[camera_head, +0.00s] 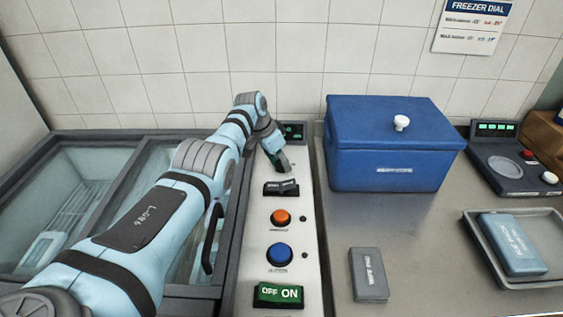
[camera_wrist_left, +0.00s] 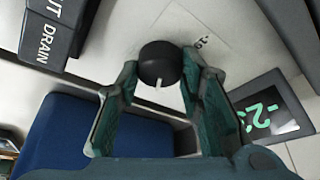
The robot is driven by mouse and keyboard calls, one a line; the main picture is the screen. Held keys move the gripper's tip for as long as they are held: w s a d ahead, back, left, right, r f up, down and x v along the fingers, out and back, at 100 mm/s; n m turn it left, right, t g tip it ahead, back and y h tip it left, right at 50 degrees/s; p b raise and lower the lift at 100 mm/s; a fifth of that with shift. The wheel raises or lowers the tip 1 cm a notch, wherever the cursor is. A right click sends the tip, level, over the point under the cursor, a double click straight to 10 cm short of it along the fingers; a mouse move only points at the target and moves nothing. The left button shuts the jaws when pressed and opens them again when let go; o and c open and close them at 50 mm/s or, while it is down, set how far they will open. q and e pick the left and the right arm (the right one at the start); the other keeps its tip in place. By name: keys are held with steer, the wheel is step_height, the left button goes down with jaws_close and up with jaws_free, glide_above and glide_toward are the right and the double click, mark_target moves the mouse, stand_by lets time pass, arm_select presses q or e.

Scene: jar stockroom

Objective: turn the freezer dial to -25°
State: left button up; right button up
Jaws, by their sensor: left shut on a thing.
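The freezer dial (camera_wrist_left: 159,62) is a round black knob with a white pointer mark, on the pale control panel (camera_head: 310,233). My left gripper (camera_wrist_left: 160,68) has its two fingertips against opposite sides of the knob and is shut on it. In the head view the left gripper (camera_head: 279,160) is at the far end of the panel and hides the dial. The green digital display (camera_wrist_left: 270,112) reads "-2" with the rest cut off by the gripper; in the head view it shows small (camera_head: 292,130). My right gripper is not in view.
A freezer dial notice (camera_head: 472,25) hangs on the wall.

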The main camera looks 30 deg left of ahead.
arm_select(q)
steer(key=shift+r, duration=0.1)
steer(key=o, duration=1.2)
steer(key=shift+c, duration=0.2)
steer(key=shift+a, duration=0.1)
steer(key=v, duration=1.2)
